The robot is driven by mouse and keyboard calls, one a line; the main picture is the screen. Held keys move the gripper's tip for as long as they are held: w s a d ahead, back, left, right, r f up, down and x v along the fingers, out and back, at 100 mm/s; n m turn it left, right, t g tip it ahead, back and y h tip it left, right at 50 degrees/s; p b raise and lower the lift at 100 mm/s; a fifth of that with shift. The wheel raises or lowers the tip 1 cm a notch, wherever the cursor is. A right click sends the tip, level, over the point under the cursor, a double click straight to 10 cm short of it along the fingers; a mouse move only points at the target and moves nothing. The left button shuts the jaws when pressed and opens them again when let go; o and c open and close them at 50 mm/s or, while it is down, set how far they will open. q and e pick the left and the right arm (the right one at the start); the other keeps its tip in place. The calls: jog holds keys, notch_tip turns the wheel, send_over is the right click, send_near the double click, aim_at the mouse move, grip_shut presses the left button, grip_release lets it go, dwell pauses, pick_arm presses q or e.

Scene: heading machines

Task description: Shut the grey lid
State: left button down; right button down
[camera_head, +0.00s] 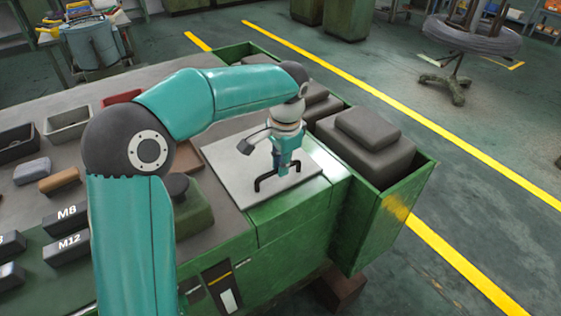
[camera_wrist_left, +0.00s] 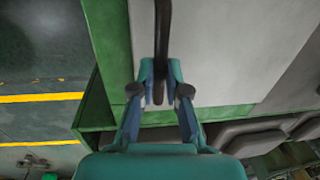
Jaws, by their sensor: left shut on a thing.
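The grey lid (camera_head: 226,158) is a pale flat plate on top of the green machine, and it looks about level with the bench top. A black bar handle (camera_head: 262,183) stands at its front right part. My left gripper (camera_head: 286,172) points down over the lid and is shut on this handle. In the left wrist view the dark handle (camera_wrist_left: 163,35) runs between the fingertips of my left gripper (camera_wrist_left: 160,88), with the lid (camera_wrist_left: 230,50) behind it. Whether a gap lies under the lid cannot be told. My right gripper is not in view.
A green trough (camera_head: 385,205) with dark grey blocks (camera_head: 365,143) adjoins the machine's right side. A green block with a dark knob (camera_head: 190,208) sits left of the lid. Small bins (camera_head: 68,122) and labelled M8 and M12 blocks lie farther left.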

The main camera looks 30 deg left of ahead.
pick_arm(q)
jog(key=c, duration=1.2)
grip_release()
jog(key=shift+d+f, duration=0.2)
jog(key=shift+d, duration=0.05)
jog(key=shift+a+r, duration=0.1)
jog(key=r, duration=0.7)
jog(key=d+r, duration=0.1)
jog(key=r, duration=0.3)
jog(key=shift+s+d+r, duration=0.1)
jog(key=shift+s+r, duration=0.2)
jog(key=shift+r, duration=0.05)
